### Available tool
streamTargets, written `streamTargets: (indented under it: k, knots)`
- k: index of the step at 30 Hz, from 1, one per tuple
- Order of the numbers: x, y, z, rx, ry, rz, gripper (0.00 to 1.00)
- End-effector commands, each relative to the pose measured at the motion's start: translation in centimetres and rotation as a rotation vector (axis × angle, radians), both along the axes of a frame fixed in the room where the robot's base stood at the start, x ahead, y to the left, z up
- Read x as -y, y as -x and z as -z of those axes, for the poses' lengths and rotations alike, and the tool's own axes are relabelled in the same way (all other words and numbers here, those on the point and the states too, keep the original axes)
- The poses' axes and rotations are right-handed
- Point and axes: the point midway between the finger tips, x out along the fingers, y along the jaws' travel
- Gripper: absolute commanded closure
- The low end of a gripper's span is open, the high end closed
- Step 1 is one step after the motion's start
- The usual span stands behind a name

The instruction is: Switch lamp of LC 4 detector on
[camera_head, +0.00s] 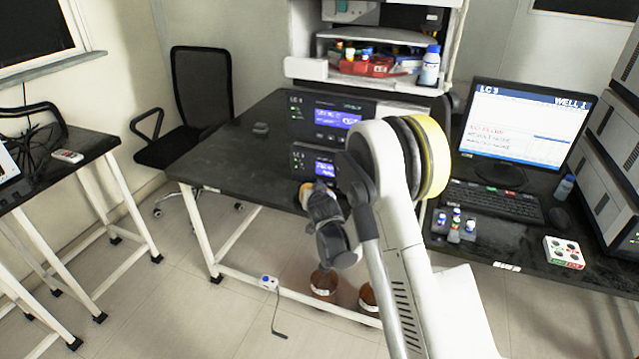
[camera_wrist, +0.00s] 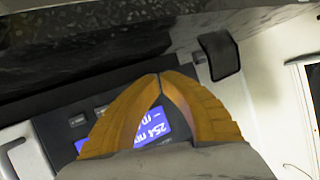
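The LC 4 stack stands on the dark bench, with an upper unit (camera_head: 338,117) and a lower unit (camera_head: 303,161), each with a lit blue display. My gripper (camera_head: 308,190) is just in front of the lower unit, partly hidden by my own arm. In the wrist view its two orange fingers (camera_wrist: 160,77) meet at the tips with nothing seen between them. Behind them, a grey front panel (camera_wrist: 55,135) carries a tilted blue display (camera_wrist: 153,128) reading "254 nm". Small dark buttons (camera_wrist: 76,121) sit beside the display. The fingers cover part of the display. I cannot make out a lamp indicator.
A monitor (camera_head: 524,125) headed "LC 3" and a keyboard (camera_head: 492,201) stand on the right. Small vials (camera_head: 455,224) and a button box (camera_head: 564,252) lie near the front edge. Brown bottles (camera_head: 323,284) stand below the bench. A black chair (camera_head: 202,88) is behind left.

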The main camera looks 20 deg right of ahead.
Motion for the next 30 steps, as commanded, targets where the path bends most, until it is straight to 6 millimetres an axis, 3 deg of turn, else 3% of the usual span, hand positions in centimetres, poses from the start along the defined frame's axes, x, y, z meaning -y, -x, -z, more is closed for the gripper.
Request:
streamTargets:
  k: [30]
  knots:
    - [0.67, -0.93, 0.01, 0.0, -0.001, 0.0, 1.0]
